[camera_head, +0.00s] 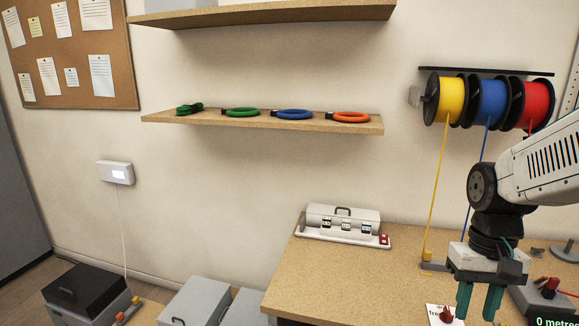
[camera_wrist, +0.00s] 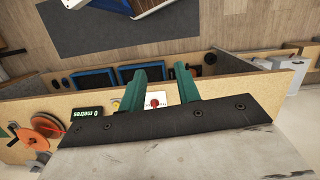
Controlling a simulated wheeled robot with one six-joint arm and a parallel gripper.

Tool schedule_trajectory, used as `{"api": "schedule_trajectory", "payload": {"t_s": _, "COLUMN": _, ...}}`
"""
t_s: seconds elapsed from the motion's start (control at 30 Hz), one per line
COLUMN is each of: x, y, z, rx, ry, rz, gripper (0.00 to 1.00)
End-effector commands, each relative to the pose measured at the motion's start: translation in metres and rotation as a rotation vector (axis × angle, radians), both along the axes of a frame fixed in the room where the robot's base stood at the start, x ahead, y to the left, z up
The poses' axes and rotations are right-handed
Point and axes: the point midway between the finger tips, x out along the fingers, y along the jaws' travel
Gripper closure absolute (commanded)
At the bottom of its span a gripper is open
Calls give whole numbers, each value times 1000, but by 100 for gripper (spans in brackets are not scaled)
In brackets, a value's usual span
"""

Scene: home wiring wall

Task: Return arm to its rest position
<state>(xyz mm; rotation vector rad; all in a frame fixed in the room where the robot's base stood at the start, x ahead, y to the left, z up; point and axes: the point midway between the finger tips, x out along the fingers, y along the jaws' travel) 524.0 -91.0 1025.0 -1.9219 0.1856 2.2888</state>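My gripper (camera_head: 478,301) hangs at the right of the head view with its green fingers pointing down over the front right of the workbench (camera_head: 345,265). The fingers are apart, with nothing seen between them. In the wrist view my gripper (camera_wrist: 160,88) also shows two spaced green fingers. A white card with a red knob (camera_wrist: 155,102) shows beyond the gap between them. In the head view the red knob (camera_head: 446,315) is just left of and below the fingers.
Yellow (camera_head: 451,100), blue (camera_head: 492,102) and red (camera_head: 536,104) wire spools hang behind my arm, with strands running down. A box with meters (camera_head: 343,224) stands on the bench. A shelf (camera_head: 260,121) holds coloured coils. A display (camera_head: 553,322) sits at the right. The bench's middle is clear.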

Motion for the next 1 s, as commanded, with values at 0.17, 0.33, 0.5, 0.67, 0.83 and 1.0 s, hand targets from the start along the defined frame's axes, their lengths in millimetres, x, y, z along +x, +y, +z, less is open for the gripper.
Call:
{"api": "schedule_trajectory", "payload": {"t_s": 0.17, "x": -51, "y": 28, "z": 34, "rx": -13, "ry": -66, "rz": 64, "gripper": 67}}
{"api": "schedule_trajectory", "payload": {"t_s": 0.33, "x": -87, "y": 46, "z": 54, "rx": -24, "ry": -154, "rz": 123, "gripper": 67}}
{"api": "schedule_trajectory", "payload": {"t_s": 0.5, "x": -102, "y": 55, "z": 67, "rx": -30, "ry": -249, "rz": 166, "gripper": 67}}
{"api": "schedule_trajectory", "payload": {"t_s": 0.67, "x": -104, "y": 60, "z": 75, "rx": -31, "ry": -289, "rz": 187, "gripper": 67}}
{"api": "schedule_trajectory", "payload": {"t_s": 0.83, "x": -104, "y": 60, "z": 74, "rx": -32, "ry": -288, "rz": 190, "gripper": 67}}
{"api": "schedule_trajectory", "payload": {"t_s": 1.0, "x": -104, "y": 60, "z": 74, "rx": -31, "ry": -287, "rz": 190, "gripper": 67}}
